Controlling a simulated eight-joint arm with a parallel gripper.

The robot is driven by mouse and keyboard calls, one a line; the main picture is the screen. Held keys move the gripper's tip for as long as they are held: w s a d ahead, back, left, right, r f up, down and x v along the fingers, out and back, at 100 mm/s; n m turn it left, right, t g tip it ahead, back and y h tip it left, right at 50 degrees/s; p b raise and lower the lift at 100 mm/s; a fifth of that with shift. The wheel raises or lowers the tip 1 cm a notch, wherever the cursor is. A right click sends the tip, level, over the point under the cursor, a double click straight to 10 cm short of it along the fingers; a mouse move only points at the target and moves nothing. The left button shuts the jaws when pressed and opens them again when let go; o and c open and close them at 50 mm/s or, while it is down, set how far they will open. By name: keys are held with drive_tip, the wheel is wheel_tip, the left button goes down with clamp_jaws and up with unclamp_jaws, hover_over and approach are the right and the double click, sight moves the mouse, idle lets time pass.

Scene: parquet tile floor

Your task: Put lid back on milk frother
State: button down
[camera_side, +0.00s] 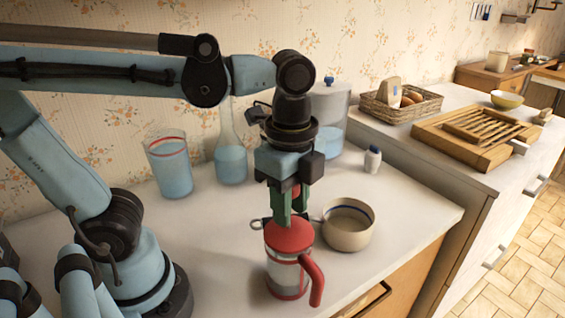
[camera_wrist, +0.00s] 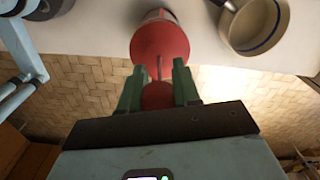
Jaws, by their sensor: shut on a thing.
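The milk frother (camera_side: 287,276) is a clear jug with a red base and a red handle (camera_side: 314,277) at its right, standing upright near the counter's front edge. Its red lid (camera_side: 289,236) is at the top of the jug; I cannot tell whether it is fully seated. In the wrist view the round lid (camera_wrist: 159,42) shows with a thin rod rising to a red knob (camera_wrist: 158,96). My gripper (camera_side: 287,212) points down above the lid, its green fingers shut on the lid's knob. The fingers also show in the wrist view (camera_wrist: 158,76), either side of the knob. The jug is mostly hidden there.
A cream pot (camera_side: 349,235) stands close to the frother's right. A glass of blue liquid (camera_side: 170,170), a flask (camera_side: 230,165), a large jar (camera_side: 331,110) and a small white bottle (camera_side: 372,161) stand behind. The counter right of the pot is clear.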

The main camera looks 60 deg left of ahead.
drive_tip(key=shift+f, duration=0.35)
idle(0.5)
drive_tip(key=shift+c, duration=0.8)
unclamp_jaws()
drive_tip(key=shift+r, duration=4.55)
drive_tip(key=shift+f, duration=2.85)
drive_tip(key=shift+r, duration=0.1)
